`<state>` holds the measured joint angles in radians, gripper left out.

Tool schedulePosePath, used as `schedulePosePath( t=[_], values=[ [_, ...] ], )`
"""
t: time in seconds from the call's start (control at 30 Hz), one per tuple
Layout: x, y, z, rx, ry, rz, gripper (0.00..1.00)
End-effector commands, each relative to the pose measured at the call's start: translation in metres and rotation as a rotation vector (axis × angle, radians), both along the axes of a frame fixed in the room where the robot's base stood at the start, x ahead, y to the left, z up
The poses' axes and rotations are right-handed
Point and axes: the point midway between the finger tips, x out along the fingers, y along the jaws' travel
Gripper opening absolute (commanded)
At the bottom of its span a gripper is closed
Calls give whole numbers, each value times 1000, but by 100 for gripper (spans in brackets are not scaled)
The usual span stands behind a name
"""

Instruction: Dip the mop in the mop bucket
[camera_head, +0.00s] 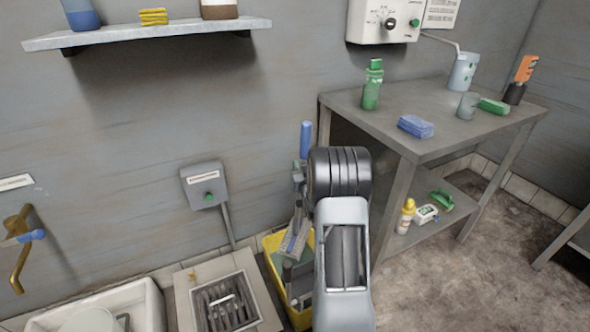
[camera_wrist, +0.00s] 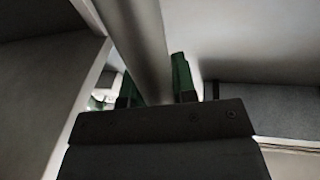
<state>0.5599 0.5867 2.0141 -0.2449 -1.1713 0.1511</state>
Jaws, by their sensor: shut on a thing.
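The yellow mop bucket (camera_head: 273,243) stands on the floor against the back wall, partly hidden behind my arm. The mop's blue handle end (camera_head: 305,140) rises upright just left of my arm. Grey, strand-like material (camera_head: 293,242) shows at the bucket's opening; whether it is inside or just above the rim is unclear. In the wrist view my gripper (camera_wrist: 155,84) has green fingers on both sides of a grey pole (camera_wrist: 140,38), which appears to be the mop's shaft, and is shut on it. In the head view my arm hides most of the grip.
A metal table (camera_head: 455,130) with a green bottle (camera_head: 372,88) and a blue sponge pack (camera_head: 415,127) stands right of my arm. A floor drain (camera_head: 225,303) and a white basin (camera_head: 140,303) lie left of the bucket. A wall shelf (camera_head: 150,36) hangs upper left.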

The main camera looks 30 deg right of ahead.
Motion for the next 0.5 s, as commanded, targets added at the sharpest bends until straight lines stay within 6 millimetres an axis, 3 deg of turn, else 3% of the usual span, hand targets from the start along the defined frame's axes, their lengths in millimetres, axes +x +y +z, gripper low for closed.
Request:
schedulePosePath(
  t=[0.5],
  values=[
    [1, 1, -38, -1, -2, 1, 0]
  ],
)
